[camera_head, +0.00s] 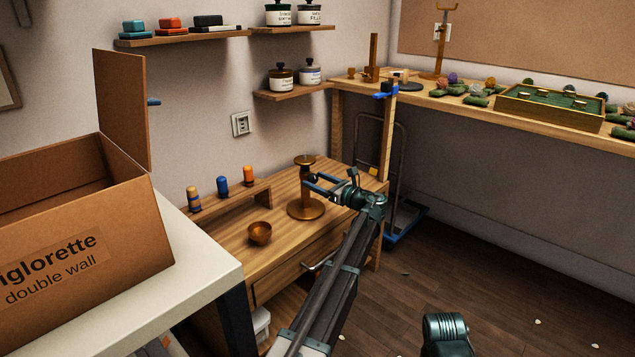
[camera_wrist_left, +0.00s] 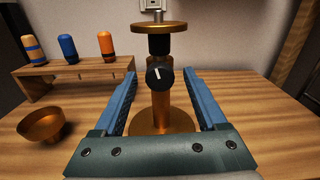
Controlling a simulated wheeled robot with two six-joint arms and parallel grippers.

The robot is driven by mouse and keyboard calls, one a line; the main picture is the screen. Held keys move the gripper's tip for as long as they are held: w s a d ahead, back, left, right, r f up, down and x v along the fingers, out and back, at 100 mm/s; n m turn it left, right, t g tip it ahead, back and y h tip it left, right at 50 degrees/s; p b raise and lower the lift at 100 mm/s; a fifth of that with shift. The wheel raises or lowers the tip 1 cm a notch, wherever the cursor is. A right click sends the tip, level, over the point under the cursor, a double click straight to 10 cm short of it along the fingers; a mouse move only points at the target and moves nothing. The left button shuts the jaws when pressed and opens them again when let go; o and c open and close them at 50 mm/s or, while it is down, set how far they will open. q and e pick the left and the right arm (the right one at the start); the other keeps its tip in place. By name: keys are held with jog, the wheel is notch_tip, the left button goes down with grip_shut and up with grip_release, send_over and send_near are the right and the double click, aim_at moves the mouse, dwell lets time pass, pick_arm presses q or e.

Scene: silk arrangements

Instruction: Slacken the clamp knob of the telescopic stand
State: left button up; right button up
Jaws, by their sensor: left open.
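The telescopic stand, brass with a round base (camera_head: 306,209) and a disc top (camera_head: 304,160), stands upright on a wooden bench. In the left wrist view its column (camera_wrist_left: 159,104) rises from the base, with a dark collar under the disc. The black clamp knob (camera_wrist_left: 159,77) with a white mark faces me on the column. My left gripper (camera_head: 311,183) is open at the stand. In the wrist view its blue fingers (camera_wrist_left: 158,82) lie left and right of the knob with gaps on both sides. The knob is not clear in the head view.
A copper bowl (camera_head: 260,233) sits left of the stand. A low wooden riser (camera_head: 235,203) carries blue and orange bottles behind it. A large cardboard box (camera_head: 80,240) is on the white table at left. An upright post (camera_head: 388,140) stands at the bench's right.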

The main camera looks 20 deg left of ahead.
pick_arm(q)
grip_shut()
dwell(0.3)
jog(key=n, duration=0.5)
jog(key=shift+n, duration=0.4)
jog(key=n, duration=1.1)
jog(key=shift+n, duration=0.3)
jog(key=n, duration=0.5)
jog(key=shift+n, duration=0.3)
